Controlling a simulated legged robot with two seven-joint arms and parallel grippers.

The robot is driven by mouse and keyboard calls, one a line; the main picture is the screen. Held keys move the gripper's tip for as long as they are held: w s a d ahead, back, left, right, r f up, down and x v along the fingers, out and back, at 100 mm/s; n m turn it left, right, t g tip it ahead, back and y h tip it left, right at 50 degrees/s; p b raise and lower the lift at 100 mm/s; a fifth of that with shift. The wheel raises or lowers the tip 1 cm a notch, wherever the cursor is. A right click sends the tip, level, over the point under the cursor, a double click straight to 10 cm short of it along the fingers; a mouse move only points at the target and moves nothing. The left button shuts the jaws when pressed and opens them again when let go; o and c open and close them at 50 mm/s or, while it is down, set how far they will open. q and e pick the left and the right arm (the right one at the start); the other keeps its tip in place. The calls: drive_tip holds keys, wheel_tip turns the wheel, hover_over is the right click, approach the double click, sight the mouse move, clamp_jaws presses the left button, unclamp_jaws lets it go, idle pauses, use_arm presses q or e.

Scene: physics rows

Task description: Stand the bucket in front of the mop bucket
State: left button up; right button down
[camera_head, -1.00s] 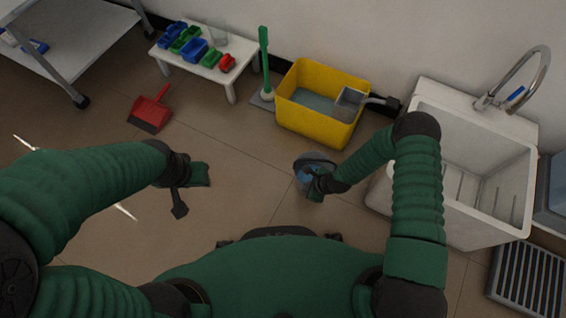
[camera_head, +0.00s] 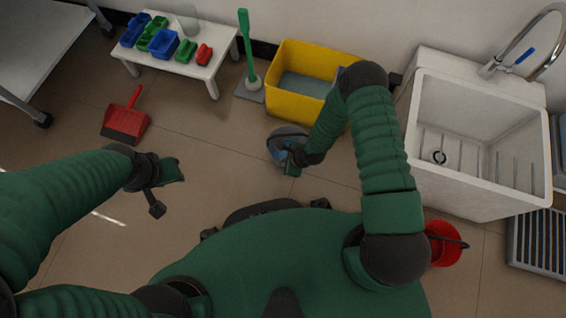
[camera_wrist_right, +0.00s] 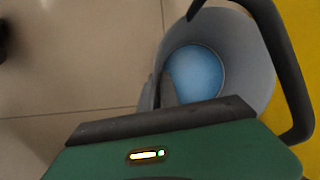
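The grey bucket (camera_head: 281,139), with a blue inside, is in front of the yellow mop bucket (camera_head: 292,107), apart from it in the head view. My right gripper (camera_head: 292,161) is at the near side of the bucket and appears shut on its rim. In the right wrist view the bucket (camera_wrist_right: 245,62) is upright, with its dark handle arching to the right and yellow beyond it. Whether its base touches the floor cannot be told. My left gripper (camera_head: 168,186) is over bare floor at the left; its finger opening is unclear.
A white sink (camera_head: 470,150) stands at the right, with a red bucket (camera_head: 440,243) in front. The middle floor is clear.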

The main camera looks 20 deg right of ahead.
drive_tip(key=c, duration=2)
unclamp_jaws()
drive_tip(key=o, duration=0.4)
drive_tip(key=s+d+r+n+h+p, duration=0.1)
drive_tip(key=d+r+n+p, duration=0.25)
drive_tip(key=r, duration=0.55)
drive_tip(key=d+r+n+g+p, duration=0.1)
drive_tip(key=d+r+n+p, duration=0.1)
drive_tip(key=r+n, duration=0.5)
drive_tip(key=s+d+r+n+h+p, duration=0.1)
drive_tip(key=d+r+n+p, duration=0.15)
drive_tip(key=r, duration=0.95)
drive_tip(key=s+r+n, duration=0.2)
drive_tip(key=r+n, duration=0.1)
drive_tip(key=r, duration=0.1)
drive_tip(key=s+r+n, duration=0.2)
drive_tip(key=r+n, duration=0.1)
drive_tip(key=r, duration=0.2)
drive_tip(key=s+r+n+h, duration=0.1)
drive_tip(key=s+r+n, duration=0.2)
drive_tip(key=r+n, duration=0.1)
drive_tip(key=shift+v, duration=0.75)
